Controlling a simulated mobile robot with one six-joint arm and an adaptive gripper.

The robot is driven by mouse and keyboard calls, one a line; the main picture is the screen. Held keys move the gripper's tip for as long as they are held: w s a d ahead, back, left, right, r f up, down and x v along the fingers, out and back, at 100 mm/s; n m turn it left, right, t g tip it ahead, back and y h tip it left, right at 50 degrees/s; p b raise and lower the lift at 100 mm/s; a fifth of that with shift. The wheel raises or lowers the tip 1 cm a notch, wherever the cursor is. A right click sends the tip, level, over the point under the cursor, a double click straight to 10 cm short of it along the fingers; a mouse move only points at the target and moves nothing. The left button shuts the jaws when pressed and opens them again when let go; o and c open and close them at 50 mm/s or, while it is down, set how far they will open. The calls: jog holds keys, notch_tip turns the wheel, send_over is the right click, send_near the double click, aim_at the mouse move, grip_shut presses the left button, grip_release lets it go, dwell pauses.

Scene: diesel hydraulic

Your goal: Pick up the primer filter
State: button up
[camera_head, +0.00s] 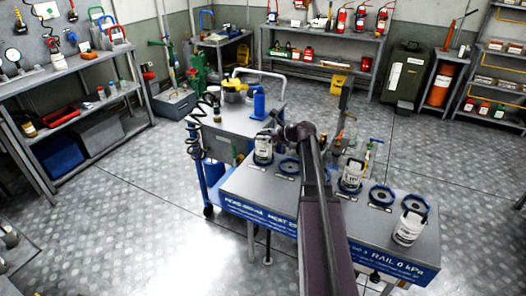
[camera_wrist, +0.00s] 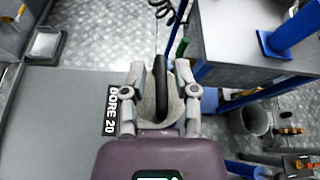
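Several white canisters with black bail handles stand on the grey bench top (camera_head: 243,182): one at the back left (camera_head: 263,150), one in the middle (camera_head: 351,178) and one at the front right (camera_head: 408,228). I cannot read which is the primer filter. My gripper (camera_wrist: 160,75) is at the back-left canister. In the wrist view its fingers stand apart on either side of the black handle (camera_wrist: 160,90), with gaps visible beside the handle. The handle lies between the fingers over a pale round top. My arm hides part of the bench in the head view.
Blue ring seats (camera_head: 381,195) lie between the canisters. A label reading BORE 20 (camera_wrist: 111,110) is beside the gripper. A blue-framed cart (camera_head: 235,122) with a blue cylinder stands behind the bench. Shelving lines the walls; the floor on the left is open.

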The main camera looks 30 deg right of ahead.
grip_shut()
jog(key=shift+r, duration=0.2)
notch_tip(320, 180, up, 3)
jog(key=p, duration=0.3)
jog(key=s+d+r+p, duration=0.1)
jog(key=s+d+p, duration=0.1)
jog(key=s, duration=1.4)
jog(key=shift+r, duration=0.35)
jog(key=shift+d, duration=0.1)
